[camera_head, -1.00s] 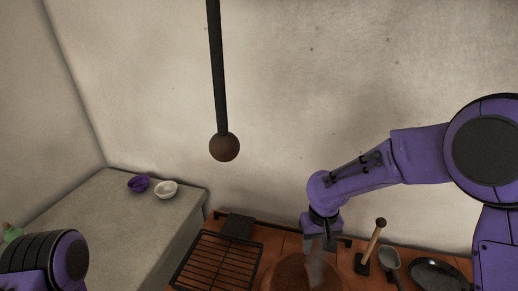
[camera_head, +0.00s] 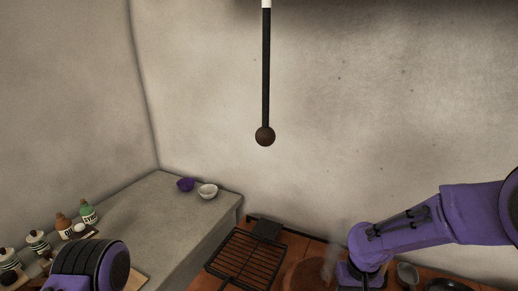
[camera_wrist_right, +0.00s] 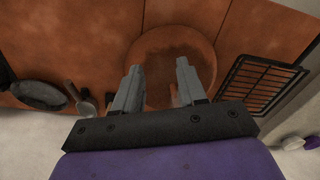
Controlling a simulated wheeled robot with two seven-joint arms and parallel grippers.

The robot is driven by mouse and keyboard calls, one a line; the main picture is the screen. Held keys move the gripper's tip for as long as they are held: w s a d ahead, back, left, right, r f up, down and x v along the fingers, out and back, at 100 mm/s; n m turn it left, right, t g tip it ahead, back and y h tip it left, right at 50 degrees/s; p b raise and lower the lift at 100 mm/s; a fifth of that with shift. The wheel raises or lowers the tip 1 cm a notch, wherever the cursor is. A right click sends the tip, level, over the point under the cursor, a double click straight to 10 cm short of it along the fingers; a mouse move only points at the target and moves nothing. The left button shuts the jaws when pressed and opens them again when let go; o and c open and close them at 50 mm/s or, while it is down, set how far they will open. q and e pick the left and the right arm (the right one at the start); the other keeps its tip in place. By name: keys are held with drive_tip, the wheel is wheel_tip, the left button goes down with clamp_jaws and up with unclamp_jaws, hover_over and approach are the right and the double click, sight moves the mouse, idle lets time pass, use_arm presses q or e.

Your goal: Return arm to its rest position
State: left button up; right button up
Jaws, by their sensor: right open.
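My right arm (camera_head: 420,225) comes in from the right in the head view and reaches down over the wooden counter. Its gripper's fingers are cut off or hidden there. In the right wrist view my right gripper (camera_wrist_right: 157,90) is open and empty, its two grey fingers apart above a round brown pot or board (camera_wrist_right: 170,52). My left arm (camera_head: 90,265) shows as a purple and black link at the lower left of the head view. The left gripper is out of view.
A black grill rack (camera_head: 245,257) lies left of the round brown thing. A purple bowl (camera_head: 185,184) and a white bowl (camera_head: 208,191) stand on the stone counter (camera_head: 150,215). Bottles (camera_head: 88,212) and jars are at far left. A dark pan (camera_wrist_right: 38,95) and a rod with a ball (camera_head: 265,136) also show.

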drive_tip(key=s+f+m+t, duration=0.15)
drive_tip(key=s+f, duration=0.25)
drive_tip(key=f, duration=0.4)
drive_tip(key=s+f+m, duration=0.2)
drive_tip(key=s+f, duration=0.2)
drive_tip(key=f, duration=0.4)
drive_tip(key=s+d+f+m+t+h, duration=0.1)
drive_tip(key=s+d+f+h, duration=0.2)
drive_tip(key=s, duration=0.5)
drive_tip(key=s+d+f+m, duration=0.15)
drive_tip(key=s+d, duration=0.25)
drive_tip(key=s, duration=0.4)
use_arm(q)
wheel_tip(320, 180, down, 9)
drive_tip(key=b, duration=0.8)
drive_tip(key=shift+w+b, duration=0.25)
drive_tip(key=shift+b, duration=0.05)
use_arm(e)
wheel_tip(320, 180, down, 9)
drive_tip(key=shift+s+d+h, duration=0.15)
drive_tip(key=shift+d+h, duration=0.15)
drive_tip(key=shift+h, duration=0.1)
